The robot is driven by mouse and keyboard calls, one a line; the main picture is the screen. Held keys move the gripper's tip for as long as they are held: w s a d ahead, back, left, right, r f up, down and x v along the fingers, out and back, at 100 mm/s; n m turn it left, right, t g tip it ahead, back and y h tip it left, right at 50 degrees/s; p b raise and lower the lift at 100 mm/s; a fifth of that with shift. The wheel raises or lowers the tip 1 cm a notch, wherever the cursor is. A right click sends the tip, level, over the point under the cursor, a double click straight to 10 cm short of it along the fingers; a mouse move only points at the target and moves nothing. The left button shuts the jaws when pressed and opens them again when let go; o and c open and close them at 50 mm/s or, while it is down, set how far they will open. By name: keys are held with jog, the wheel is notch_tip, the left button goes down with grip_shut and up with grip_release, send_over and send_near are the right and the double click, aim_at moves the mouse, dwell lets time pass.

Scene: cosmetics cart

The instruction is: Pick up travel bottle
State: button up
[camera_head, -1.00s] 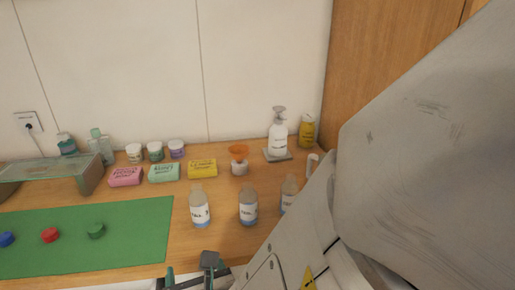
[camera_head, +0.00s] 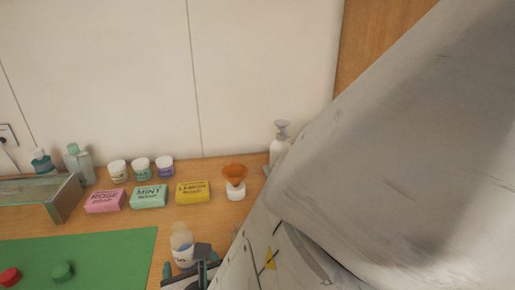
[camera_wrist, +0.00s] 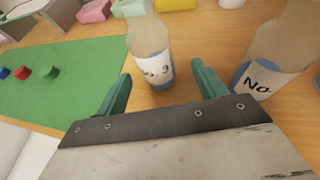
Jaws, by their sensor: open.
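A travel bottle (camera_head: 182,246), clear with blue liquid and a white label, stands upright on the wooden table. In the wrist view this bottle (camera_wrist: 150,50) is just ahead of my gripper, roughly between the lines of the two fingers. My gripper (camera_wrist: 160,88) is open and empty, with its green fingers spread. It also shows in the head view (camera_head: 192,272), just in front of the bottle. A second bottle (camera_wrist: 275,55) stands to the right, outside the right finger, with only part of its label showing. In the head view my arm hides that bottle.
A green mat (camera_head: 110,250) with coloured caps lies at left. Pink (camera_head: 105,201), mint (camera_head: 149,196) and yellow (camera_head: 193,192) soaps lie behind the bottle, with an orange funnel (camera_head: 235,172) and small jars (camera_head: 141,169) near the wall. A pump bottle (camera_head: 279,148) stands at back right.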

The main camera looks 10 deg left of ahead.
aim_at(186, 258)
jog(key=x, duration=0.5)
jog(key=shift+s+a, duration=0.1)
jog(key=shift+a, duration=0.15)
jog(key=c, duration=1.1)
